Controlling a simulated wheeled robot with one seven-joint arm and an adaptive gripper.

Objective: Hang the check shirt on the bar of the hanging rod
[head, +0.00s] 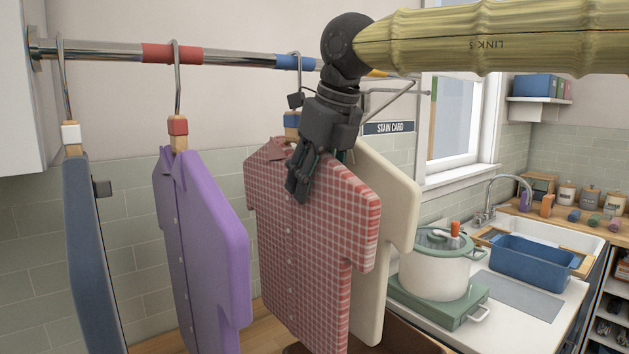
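The check shirt (300,235), red and white with buttons, hangs upright from a hanger with a blue block (291,120). Its hook (297,62) shows at the blue band of the bar (222,57), and its top appears to loop over the bar. My gripper (299,190) points down in front of the shirt's collar and right shoulder and hides part of them. The blue block shows just left of my gripper. I cannot tell whether the fingers touch the shirt or are open or shut.
A purple shirt (205,250) hangs at the red band and a dark blue garment (88,250) at the left. A cream garment (390,200) hangs close behind the check shirt. A pot (438,275), blue basin (533,263) and sink stand at the right.

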